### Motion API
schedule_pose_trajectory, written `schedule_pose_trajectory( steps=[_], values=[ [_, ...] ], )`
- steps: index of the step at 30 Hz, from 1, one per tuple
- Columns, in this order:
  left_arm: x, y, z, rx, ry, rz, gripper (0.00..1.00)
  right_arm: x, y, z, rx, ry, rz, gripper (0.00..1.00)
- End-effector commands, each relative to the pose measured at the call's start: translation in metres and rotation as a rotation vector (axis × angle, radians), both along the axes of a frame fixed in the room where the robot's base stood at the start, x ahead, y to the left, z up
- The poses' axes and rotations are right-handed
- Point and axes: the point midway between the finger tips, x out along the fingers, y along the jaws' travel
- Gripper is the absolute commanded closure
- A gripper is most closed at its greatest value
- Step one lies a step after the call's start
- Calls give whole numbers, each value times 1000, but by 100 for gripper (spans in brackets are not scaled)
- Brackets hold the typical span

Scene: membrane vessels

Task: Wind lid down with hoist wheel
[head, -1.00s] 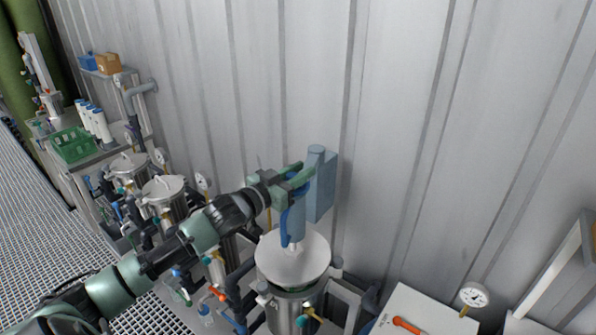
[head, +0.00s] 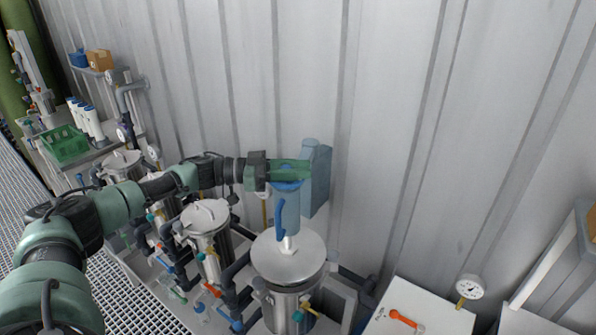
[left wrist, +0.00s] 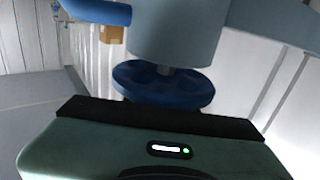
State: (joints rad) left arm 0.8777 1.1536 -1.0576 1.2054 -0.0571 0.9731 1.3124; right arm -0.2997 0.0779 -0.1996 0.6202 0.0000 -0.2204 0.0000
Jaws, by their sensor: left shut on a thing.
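The hoist is a grey-blue column (head: 285,214) with a curved blue handle-like part on its side. Its blue hoist wheel (left wrist: 163,86) shows in the left wrist view just beyond my gripper, and as a small blue patch in the head view (head: 286,185). The round steel lid (head: 288,262) hangs under the column at the top of the steel vessel (head: 283,303). I cannot tell whether they touch. My left gripper (head: 291,174) is shut on the hoist wheel, and its fingers hide part of it. My right gripper is out of view.
A blue-grey box (head: 317,180) stands behind the hoist near the corrugated wall. More lidded vessels (head: 205,214) with pipes and valves stand to the left. A white panel with an orange handle (head: 403,318) and a gauge (head: 469,287) are at the lower right.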

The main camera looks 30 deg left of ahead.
Motion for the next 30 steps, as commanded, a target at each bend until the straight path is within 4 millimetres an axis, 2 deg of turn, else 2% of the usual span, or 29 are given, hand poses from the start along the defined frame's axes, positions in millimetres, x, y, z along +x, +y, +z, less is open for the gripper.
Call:
schedule_pose_trajectory(
  steps=[9,15,22,30],
  values=[
    [-5,-4,-5,-7,-10,-288,100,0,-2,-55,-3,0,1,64],
    [-9,-5,-2,-8,-9,-409,100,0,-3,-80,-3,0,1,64],
    [-12,-6,0,-8,-7,-494,100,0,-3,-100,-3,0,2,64],
    [-14,-6,3,-8,-7,-542,100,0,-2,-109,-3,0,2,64]
  ],
)
